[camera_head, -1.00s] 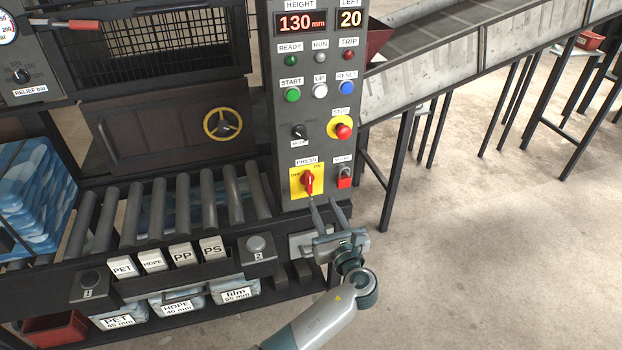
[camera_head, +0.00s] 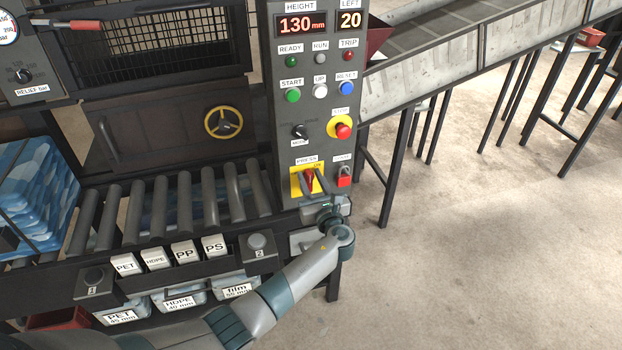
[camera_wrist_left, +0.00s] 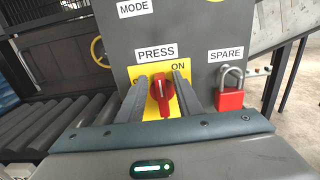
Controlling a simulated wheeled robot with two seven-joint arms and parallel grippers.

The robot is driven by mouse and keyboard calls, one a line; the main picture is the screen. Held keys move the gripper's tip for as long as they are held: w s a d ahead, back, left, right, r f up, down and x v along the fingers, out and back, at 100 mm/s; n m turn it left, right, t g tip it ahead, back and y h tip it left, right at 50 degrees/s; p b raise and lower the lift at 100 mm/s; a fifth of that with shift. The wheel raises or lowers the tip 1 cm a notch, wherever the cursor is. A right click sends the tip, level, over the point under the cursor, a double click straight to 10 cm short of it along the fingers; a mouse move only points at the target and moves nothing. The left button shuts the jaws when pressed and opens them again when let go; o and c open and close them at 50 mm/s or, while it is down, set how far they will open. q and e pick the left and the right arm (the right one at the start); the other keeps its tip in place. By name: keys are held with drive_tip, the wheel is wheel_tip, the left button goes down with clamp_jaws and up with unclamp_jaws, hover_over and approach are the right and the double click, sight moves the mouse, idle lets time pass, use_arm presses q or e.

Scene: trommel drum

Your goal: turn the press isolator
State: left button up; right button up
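The press isolator is a red rotary handle (camera_head: 309,179) on a yellow plate (camera_head: 296,186), low on the grey control panel under the PRESS label. In the left wrist view the red handle (camera_wrist_left: 162,92) stands roughly upright, with ON printed at its upper right. My left gripper (camera_head: 309,172) is at the plate, with one finger on each side of the handle. In the wrist view, small gaps show between the handle and the open fingers (camera_wrist_left: 163,77); contact at the tips cannot be told. My right gripper is not in view.
A red padlock (camera_wrist_left: 230,95) hangs under the SPARE label, close to the right finger. Above are the mode knob (camera_head: 300,131) and a red stop button (camera_head: 343,131) on yellow. Rollers (camera_head: 157,210) lie to the left. Open floor is at the right.

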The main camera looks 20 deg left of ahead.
use_arm(q)
drive_tip(key=shift+c, duration=0.6)
clamp_jaws()
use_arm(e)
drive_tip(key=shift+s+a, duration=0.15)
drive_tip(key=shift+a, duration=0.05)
